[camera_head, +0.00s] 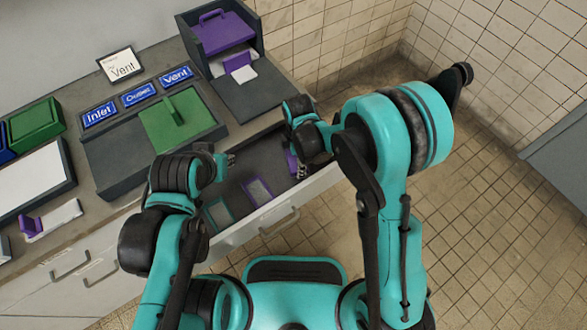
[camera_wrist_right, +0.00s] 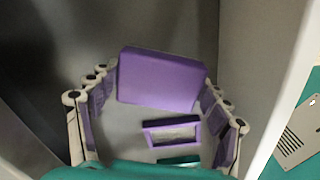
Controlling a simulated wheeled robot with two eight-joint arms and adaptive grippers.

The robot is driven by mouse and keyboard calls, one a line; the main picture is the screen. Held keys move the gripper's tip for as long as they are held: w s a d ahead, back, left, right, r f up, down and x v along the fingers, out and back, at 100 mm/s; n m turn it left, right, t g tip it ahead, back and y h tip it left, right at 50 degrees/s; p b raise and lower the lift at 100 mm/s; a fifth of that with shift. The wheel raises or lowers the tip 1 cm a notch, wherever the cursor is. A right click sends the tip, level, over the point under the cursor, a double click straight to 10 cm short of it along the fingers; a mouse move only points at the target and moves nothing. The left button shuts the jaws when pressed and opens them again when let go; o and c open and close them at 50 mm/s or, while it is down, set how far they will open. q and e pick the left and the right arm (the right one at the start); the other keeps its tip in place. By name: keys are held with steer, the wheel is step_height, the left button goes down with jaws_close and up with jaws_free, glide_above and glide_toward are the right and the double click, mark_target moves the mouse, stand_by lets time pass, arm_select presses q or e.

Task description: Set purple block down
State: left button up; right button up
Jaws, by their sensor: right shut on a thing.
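The purple block (camera_head: 291,161) is in my right gripper (camera_head: 298,168), over the right part of the open drawer (camera_head: 235,178). In the right wrist view the purple block (camera_wrist_right: 162,80) sits between the fingertips of my right gripper (camera_wrist_right: 158,82), which is shut on it. Whether the block touches the drawer floor I cannot tell. A purple frame (camera_head: 257,190) lies on the drawer floor and also shows nearer in the wrist view (camera_wrist_right: 171,131). My left gripper (camera_head: 228,159) is above the drawer's left part; its fingers are too small to read.
A teal frame (camera_head: 219,213) lies in the drawer's near left part. The drawer walls stand close around my right gripper. On the counter are a green lidded box (camera_head: 176,122), a dark box with a purple panel (camera_head: 222,32) and a Vent sign (camera_head: 121,65).

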steer(key=shift+f+b, duration=0.65)
steer(key=shift+f, duration=1.15)
steer(key=shift+f, duration=0.1)
steer(key=o, duration=1.1)
